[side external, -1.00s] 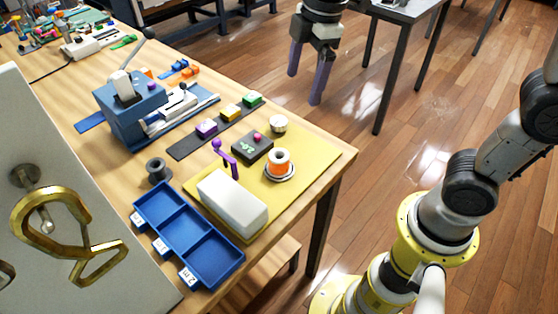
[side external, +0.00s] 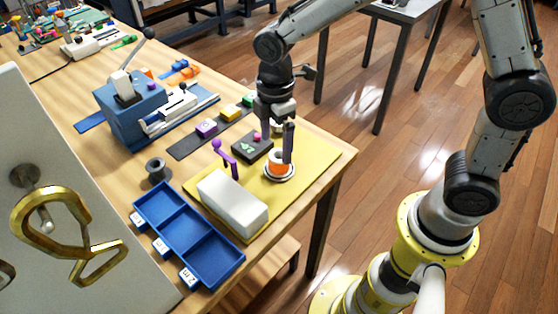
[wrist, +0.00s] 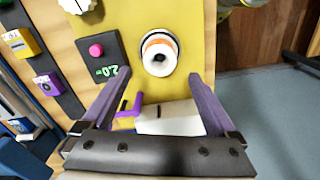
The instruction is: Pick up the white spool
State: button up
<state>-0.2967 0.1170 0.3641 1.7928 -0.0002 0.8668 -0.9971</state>
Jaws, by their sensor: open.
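A white spool with an orange band (side external: 279,168) stands upright on the yellow mat (side external: 315,160), on a pale round base. In the wrist view the spool (wrist: 160,53) shows its round end with a dark hole, beyond and between my fingertips. My gripper (side external: 277,148) is above the mat, close to the spool, with its purple fingers pointing down. It also shows in the wrist view (wrist: 160,74), its fingers spread with nothing between them. One finger partly hides the spool in the side view, so I cannot tell if they touch.
Near the spool are a dark box with a pink button (side external: 252,147), a purple hook-like piece (side external: 226,157) and a white block (side external: 233,202). A small white round part (side external: 276,128) is partly hidden behind my gripper. A blue tray (side external: 187,235) and a grey spool (side external: 157,171) lie left.

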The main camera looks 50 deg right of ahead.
aim_at(277, 152)
jog(key=shift+d+f, duration=0.15)
jog(key=shift+f, duration=1.15)
jog(key=shift+d+f, duration=0.1)
jog(key=shift+f, duration=1.2)
grip_shut()
jog(key=shift+r, duration=0.15)
jog(key=shift+r, duration=0.5)
jog(key=s+d+r, duration=0.4)
jog(key=s+r, duration=0.7)
jog(key=s, duration=0.2)
jog(key=shift+s+r, duration=0.25)
jog(key=shift+r, duration=0.1)
